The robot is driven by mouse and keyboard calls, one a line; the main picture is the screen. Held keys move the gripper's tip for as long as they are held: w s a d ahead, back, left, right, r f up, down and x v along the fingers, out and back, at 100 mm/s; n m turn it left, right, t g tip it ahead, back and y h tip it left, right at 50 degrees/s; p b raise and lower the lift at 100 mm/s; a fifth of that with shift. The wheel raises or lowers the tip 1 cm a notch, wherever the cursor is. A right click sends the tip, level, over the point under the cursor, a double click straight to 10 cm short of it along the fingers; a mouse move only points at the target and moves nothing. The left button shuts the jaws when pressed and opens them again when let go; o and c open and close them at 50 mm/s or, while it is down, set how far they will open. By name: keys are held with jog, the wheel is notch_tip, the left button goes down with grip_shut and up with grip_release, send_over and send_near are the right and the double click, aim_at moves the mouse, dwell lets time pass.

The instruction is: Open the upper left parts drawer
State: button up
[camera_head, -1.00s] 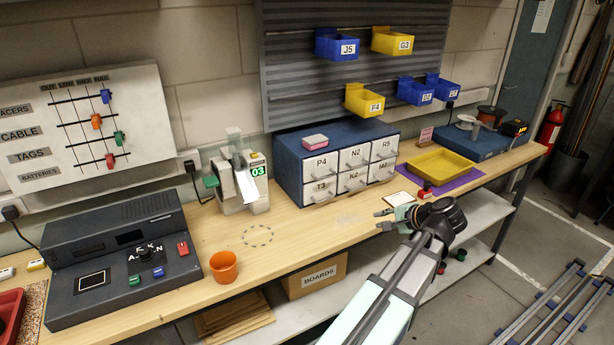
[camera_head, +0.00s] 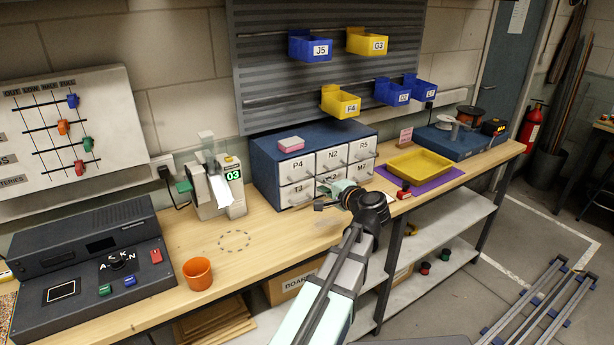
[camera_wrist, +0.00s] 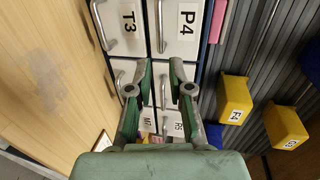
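The upper left drawer, labelled P4 (camera_head: 298,168), is shut in the blue parts cabinet (camera_head: 268,170). It has a white front and a metal bar handle. In the wrist view, turned sideways, drawer P4 (camera_wrist: 183,30) is at the top, with its handle (camera_wrist: 161,28) along the front's left edge. My gripper (camera_head: 328,196) is in front of the cabinet's lower middle drawers, to the right of P4. In the wrist view my gripper (camera_wrist: 160,89) is open and empty, its fingers apart over the middle drawers, partly hiding them. It is clear of P4's handle.
Drawers T3 (camera_head: 296,194), N2 (camera_head: 332,158) and R5 (camera_head: 363,149) look shut. A pink block (camera_head: 291,144) lies on the cabinet. Blue and yellow bins (camera_head: 340,103) hang above it. A yellow tray (camera_head: 420,166) is to the right. The bench left of the cabinet has free room.

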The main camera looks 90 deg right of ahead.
aim_at(308, 177)
jog(key=p+x, duration=0.1)
jog(key=x, duration=0.8)
jog(key=shift+w+d+p, duration=0.1)
jog(key=shift+p, duration=0.25)
grip_shut()
